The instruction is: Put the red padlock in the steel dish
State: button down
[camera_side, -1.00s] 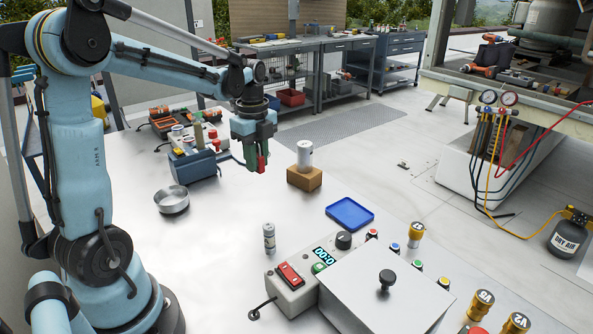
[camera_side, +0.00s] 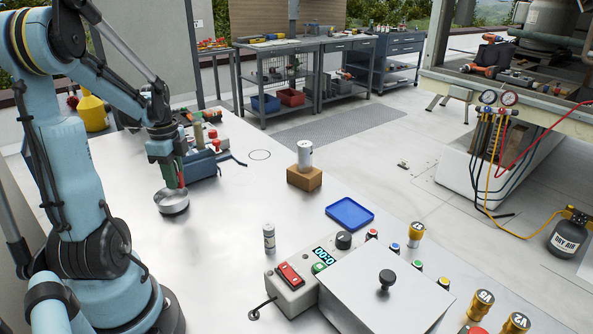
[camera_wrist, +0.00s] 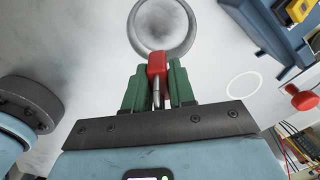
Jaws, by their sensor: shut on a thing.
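The red padlock (camera_wrist: 157,65) is pinched between the green fingers of my gripper (camera_wrist: 159,88), with its metal shackle between them. In the side view, my gripper (camera_side: 171,182) points down over the round steel dish (camera_side: 172,206). The padlock is mostly hidden by the fingers there. In the wrist view, the dish (camera_wrist: 188,42) lies beyond the fingertips, and the padlock overlaps its near rim. I cannot tell exactly how high the padlock is above the dish. The inside of the dish looks empty where it shows.
A blue-grey tool caddy (camera_side: 203,164) stands close behind and right of the dish. A drawn circle (camera_side: 260,155) marks bare table. A cardboard block (camera_side: 304,178) with a white can, a blue tray (camera_side: 350,213) and a control box (camera_side: 292,290) are farther right.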

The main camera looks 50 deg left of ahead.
jog(key=shift+s+a+f, duration=0.4)
jog(key=shift+a+f, duration=0.05)
jog(key=shift+a, duration=0.2)
jog(key=shift+s+a+f, duration=0.35)
jog(key=shift+a+f, duration=0.05)
jog(key=shift+a, duration=0.2)
jog(key=shift+f, duration=2.05)
jog(key=shift+f, duration=0.1)
jog(key=c, duration=0.9)
grip_release()
jog(key=shift+c, duration=0.2)
notch_tip(320, 180, up, 12)
jog(key=w+d+r+n+t+y, duration=0.1)
jog(key=w+d+n, duration=0.1)
jog(key=w+d, duration=0.4)
jog(key=w+d+n+t+y, duration=0.15)
jog(key=w+d, duration=0.25)
jog(key=d, duration=0.5)
jog(key=w+d+n+t+h, duration=0.2)
jog(key=d+n+t, duration=0.2)
jog(key=d, duration=1.2)
jog(key=shift+d+f+n+t, duration=0.25)
jog(key=shift+d+n+t, duration=0.1)
jog(key=shift+n, duration=0.4)
